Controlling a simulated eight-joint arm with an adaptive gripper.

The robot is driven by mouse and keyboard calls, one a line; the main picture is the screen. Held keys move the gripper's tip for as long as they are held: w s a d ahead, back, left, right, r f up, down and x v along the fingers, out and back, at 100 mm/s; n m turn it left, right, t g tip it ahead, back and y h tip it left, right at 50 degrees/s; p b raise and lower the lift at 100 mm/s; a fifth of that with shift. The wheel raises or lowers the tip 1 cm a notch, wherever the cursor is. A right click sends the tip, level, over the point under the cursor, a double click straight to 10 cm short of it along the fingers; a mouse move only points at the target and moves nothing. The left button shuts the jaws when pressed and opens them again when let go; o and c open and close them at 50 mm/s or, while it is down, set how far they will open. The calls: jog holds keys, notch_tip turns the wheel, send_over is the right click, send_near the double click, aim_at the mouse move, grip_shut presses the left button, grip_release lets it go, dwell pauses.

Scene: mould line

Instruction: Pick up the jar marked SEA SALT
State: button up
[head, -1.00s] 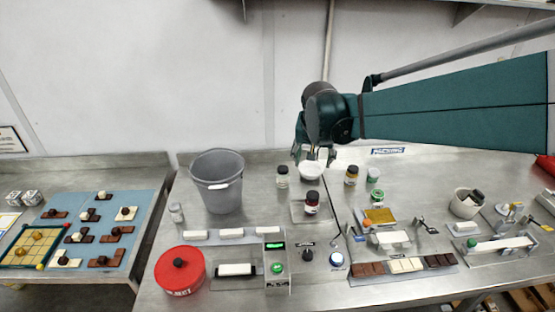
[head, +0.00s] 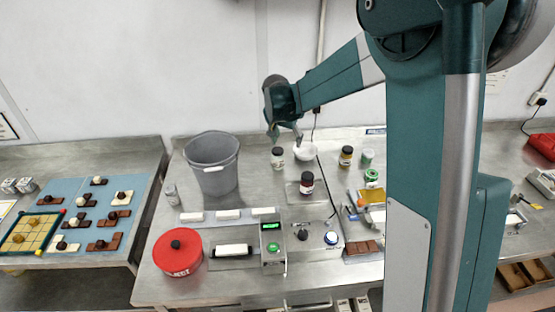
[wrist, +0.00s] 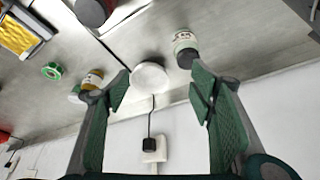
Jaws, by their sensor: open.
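Several small jars stand on the steel bench; their labels are too small to read, so I cannot tell which is marked SEA SALT. One jar with a pale label (head: 277,158) is left of the white bowl (head: 306,152); in the wrist view this jar (wrist: 185,48) is dark-lidded, near the right finger. A dark jar with a red-and-white label (head: 306,184) stands in front. A yellow-labelled jar (head: 346,157) and a green-and-white jar (head: 367,158) stand to the right. My gripper (head: 287,138) is open and empty, above the bench near the pale-label jar and bowl (wrist: 150,77).
The wall is close behind the bench. My arm hides the bench's right part.

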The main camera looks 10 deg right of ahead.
aim_at(277, 150)
jog(key=shift+m+h, duration=0.3)
jog(key=shift+m, duration=0.4)
jog(key=w+a+f, duration=0.1)
jog(key=w+f, duration=0.1)
jog(key=f, duration=0.1)
jog(key=w+a+f, duration=0.1)
jog(key=w+f, duration=0.2)
jog(key=f, duration=0.1)
jog(key=w+a+f, duration=0.1)
jog(key=w+f, duration=0.1)
jog(key=f, duration=0.2)
jog(key=shift+w+a, duration=0.25)
jog(key=shift+w, duration=0.1)
jog(key=shift+x, duration=1.3)
jog(key=shift+p+x, duration=0.4)
jog(key=shift+x, duration=2.2)
jog(key=shift+s+d, duration=0.1)
jog(key=c, duration=1.2)
